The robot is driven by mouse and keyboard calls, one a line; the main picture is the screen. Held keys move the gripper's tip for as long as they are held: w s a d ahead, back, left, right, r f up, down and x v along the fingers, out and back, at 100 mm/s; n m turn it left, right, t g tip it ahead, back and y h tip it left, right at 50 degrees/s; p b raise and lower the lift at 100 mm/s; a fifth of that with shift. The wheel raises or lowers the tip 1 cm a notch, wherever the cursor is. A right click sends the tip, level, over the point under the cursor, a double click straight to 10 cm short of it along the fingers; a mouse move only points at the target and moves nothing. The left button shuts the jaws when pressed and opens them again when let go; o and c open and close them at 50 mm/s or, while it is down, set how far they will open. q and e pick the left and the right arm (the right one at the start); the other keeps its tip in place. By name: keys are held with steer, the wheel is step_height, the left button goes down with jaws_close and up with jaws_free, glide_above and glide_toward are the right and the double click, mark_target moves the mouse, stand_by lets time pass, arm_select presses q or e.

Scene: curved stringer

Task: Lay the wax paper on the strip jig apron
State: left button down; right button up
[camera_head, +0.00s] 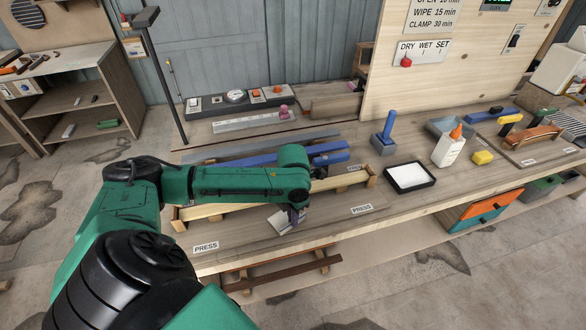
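A white sheet or stack, likely the wax paper (408,175), lies in a shallow black tray (413,189) on the bench. The strip jig (226,208) is a long pale wooden frame left of the tray, partly covered by my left arm. Its likely apron (325,218) is the flat front strip with PRESS labels. My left gripper (296,217) points down at the jig's front. A small pale, tilted piece (281,220) shows right beside its fingertips; I cannot tell whether the fingers hold it. My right gripper is not in view.
A dark post (165,80) rises at the back left. The bench front between jig and tray is clear.

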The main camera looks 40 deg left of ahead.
arm_select(q)
steer(key=shift+f, duration=0.1)
steer(key=c, duration=1.1)
jaws_free()
step_height(320, 180, up, 12)
steer(key=shift+r+b, duration=0.15)
steer(key=shift+b, duration=0.45)
